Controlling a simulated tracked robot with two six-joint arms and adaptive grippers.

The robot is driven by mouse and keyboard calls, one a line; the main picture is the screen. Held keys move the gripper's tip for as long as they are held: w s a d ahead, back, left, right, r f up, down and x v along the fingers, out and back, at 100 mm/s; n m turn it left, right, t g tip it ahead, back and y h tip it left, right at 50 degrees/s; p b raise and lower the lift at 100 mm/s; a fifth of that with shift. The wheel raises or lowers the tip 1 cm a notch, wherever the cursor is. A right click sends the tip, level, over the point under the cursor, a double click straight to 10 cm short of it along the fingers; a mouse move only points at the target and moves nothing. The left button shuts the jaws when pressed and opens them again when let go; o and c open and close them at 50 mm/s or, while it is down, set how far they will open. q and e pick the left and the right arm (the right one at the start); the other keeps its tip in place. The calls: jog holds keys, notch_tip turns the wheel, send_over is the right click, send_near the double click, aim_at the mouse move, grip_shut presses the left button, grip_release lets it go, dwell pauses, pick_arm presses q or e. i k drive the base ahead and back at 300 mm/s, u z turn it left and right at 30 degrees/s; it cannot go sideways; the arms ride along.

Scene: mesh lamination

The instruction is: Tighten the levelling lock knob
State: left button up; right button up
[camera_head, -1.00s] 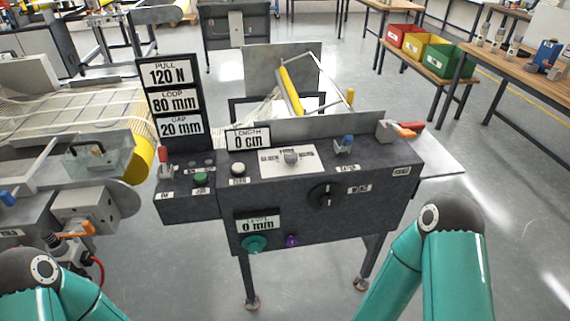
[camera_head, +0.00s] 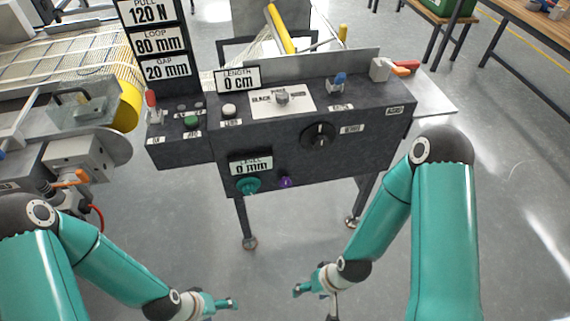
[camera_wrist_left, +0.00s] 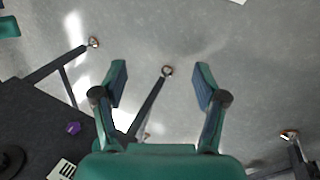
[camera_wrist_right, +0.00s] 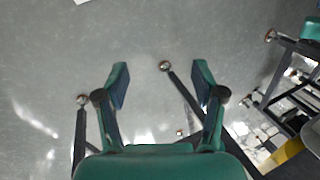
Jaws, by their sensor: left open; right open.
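A small purple knob (camera_head: 286,182), which looks like the levelling lock knob, sits low on the front of the dark console (camera_head: 350,165). It is just right of a larger teal knob (camera_head: 248,185), under a display reading LEVEL 0 mm (camera_head: 250,166). The purple knob also shows at the lower left of the left wrist view (camera_wrist_left: 73,128). My left gripper (camera_head: 230,304) is open and empty, below the console and apart from it. My right gripper (camera_head: 299,291) is open and empty, below and slightly right of the purple knob, also apart.
A black dial (camera_head: 318,136) is on the console's front, above right of the purple knob. Console legs (camera_head: 244,222) reach the floor near both grippers. A machine with a yellow roller (camera_head: 128,103) stands at left. The floor (camera_head: 270,255) in front is clear.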

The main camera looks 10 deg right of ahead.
aim_at(285, 182)
jog(key=u, duration=0.95)
jog(key=k, duration=1.45)
jog(key=z, duration=0.5)
jog(key=i, duration=1)
jog(key=u, duration=0.1)
